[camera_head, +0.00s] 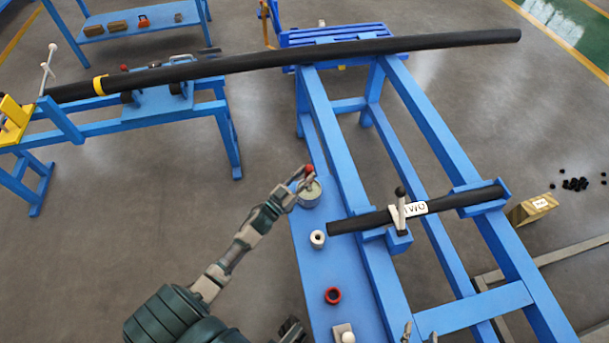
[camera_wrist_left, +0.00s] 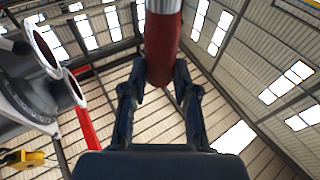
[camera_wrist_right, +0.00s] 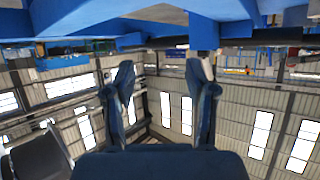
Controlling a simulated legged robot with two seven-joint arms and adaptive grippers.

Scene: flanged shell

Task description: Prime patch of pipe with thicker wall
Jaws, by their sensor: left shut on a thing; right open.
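My left gripper (camera_head: 305,178) is shut on a red-handled brush; its red handle (camera_wrist_left: 162,50) and metal collar show between the fingers in the left wrist view. In the head view the red handle end (camera_head: 309,168) shows above a grey tin (camera_head: 311,197) on the blue bench; the bristles are hidden. A short black pipe (camera_head: 465,198) with a white label lies across the blue frame, held by a clamp (camera_head: 400,212). A long black pipe (camera_head: 300,58) with a yellow band lies across the back supports. Wall thickness cannot be told. My right gripper (camera_wrist_right: 162,70) is open and empty.
On the bench (camera_head: 312,268) stand a white ring (camera_head: 317,239), a red ring (camera_head: 333,296) and a white-topped item (camera_head: 345,335). A cardboard box (camera_head: 532,208) and several small black pieces (camera_head: 576,184) lie on the floor at right.

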